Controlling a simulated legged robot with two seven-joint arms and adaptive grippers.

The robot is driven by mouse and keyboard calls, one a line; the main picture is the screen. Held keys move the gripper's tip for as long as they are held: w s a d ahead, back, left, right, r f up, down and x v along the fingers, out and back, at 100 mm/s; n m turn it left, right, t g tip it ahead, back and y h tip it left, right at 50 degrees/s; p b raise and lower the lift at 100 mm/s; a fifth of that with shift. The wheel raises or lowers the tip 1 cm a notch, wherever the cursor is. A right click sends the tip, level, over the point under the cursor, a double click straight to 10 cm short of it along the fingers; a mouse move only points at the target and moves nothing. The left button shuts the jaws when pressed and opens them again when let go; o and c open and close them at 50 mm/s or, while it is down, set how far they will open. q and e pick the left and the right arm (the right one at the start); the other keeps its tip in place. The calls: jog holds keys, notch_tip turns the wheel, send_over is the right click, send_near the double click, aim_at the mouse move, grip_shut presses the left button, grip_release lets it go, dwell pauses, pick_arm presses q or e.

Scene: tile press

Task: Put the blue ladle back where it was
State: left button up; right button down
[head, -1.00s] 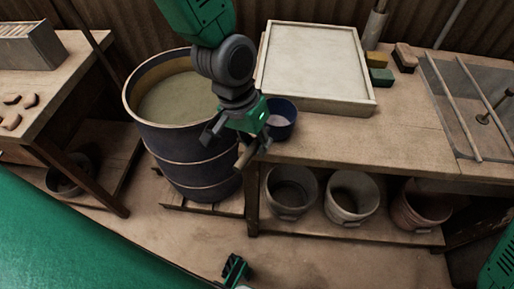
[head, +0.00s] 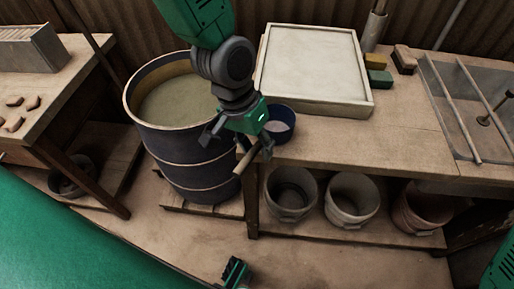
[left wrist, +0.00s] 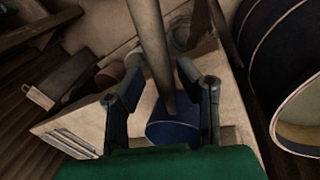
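The blue ladle has a dark blue bowl (head: 280,122) at the near left edge of the workbench, with something pale inside. Its long pale brown handle (head: 244,158) juts out past the bench edge below my left gripper. My left gripper (head: 240,142) is at this handle with its fingers spread. In the left wrist view, the handle (left wrist: 152,40) passes between the two parted fingers (left wrist: 163,85), with a narrow gap on each side. The blue bowl (left wrist: 173,133) lies beyond them.
A dark barrel (head: 195,175) of murky liquid stands left of the workbench (head: 400,130). A pale framed board (head: 312,65) lies behind the bowl. Several buckets (head: 352,199) stand on the shelf below. A sink (head: 465,120) is at right, beside sponges and a brush.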

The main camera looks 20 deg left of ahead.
pick_arm(q)
jog(key=p+v, duration=0.3)
jog(key=v, duration=0.8)
jog(key=shift+a, duration=0.25)
